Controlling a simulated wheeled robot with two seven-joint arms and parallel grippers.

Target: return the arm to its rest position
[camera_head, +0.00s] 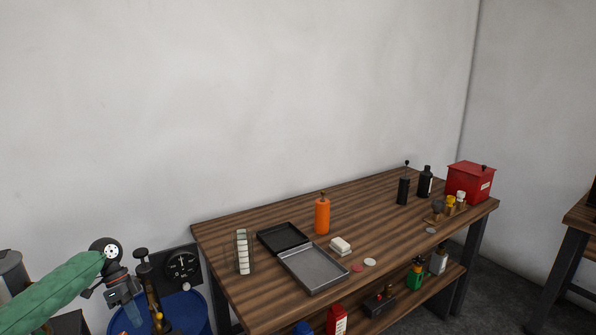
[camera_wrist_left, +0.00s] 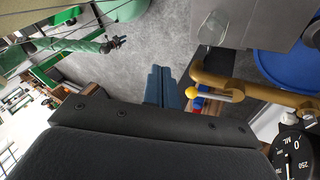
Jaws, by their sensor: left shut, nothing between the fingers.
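My left arm comes in at the lower left of the head view, its green sleeve ending in a black wrist joint. My left gripper (camera_head: 127,312) is above or in front of a blue drum (camera_head: 192,312); the gap between them is not clear. Its blue-grey fingers also show in the left wrist view (camera_wrist_left: 160,88), where they are together with nothing between them. My right gripper cannot be made out.
A brass pipe with a valve (camera_wrist_left: 225,90) and a gauge (camera_head: 183,265) are close beside the left gripper. A wooden bench (camera_head: 380,205) carries an orange bottle (camera_head: 322,217), a grey tray (camera_head: 313,268) and a red box (camera_head: 470,182). The wall above is bare.

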